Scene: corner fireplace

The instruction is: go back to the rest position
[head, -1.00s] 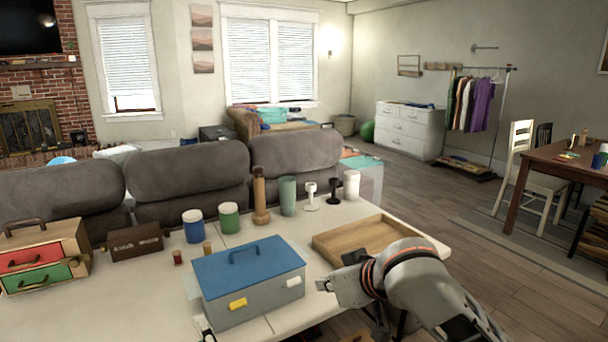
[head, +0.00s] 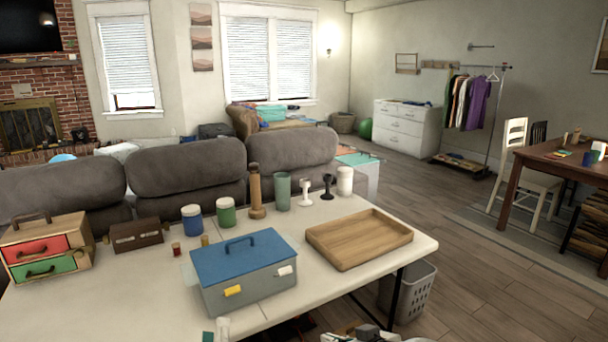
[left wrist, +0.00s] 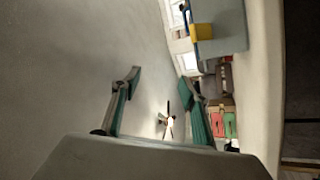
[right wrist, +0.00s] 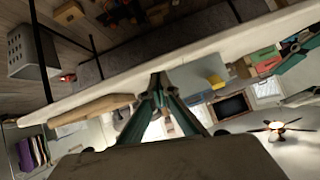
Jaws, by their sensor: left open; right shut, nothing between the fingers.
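My left gripper (head: 216,331) only just shows at the bottom edge of the head view, in front of the blue-lidded toolbox. In the left wrist view my left gripper (left wrist: 159,84) has its two fingers wide apart with nothing between them. In the right wrist view my right gripper (right wrist: 158,78) has its fingertips together and holds nothing. In the head view only a small part of my right arm shows at the bottom edge, right of the toolbox, below the table's front edge.
The white table (head: 110,304) bears a grey toolbox with a blue lid (head: 243,258), a wooden tray (head: 360,239), a small drawer chest (head: 45,249), and several jars and cups along the back. A grey basket (head: 415,290) stands on the floor beneath the table's right end.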

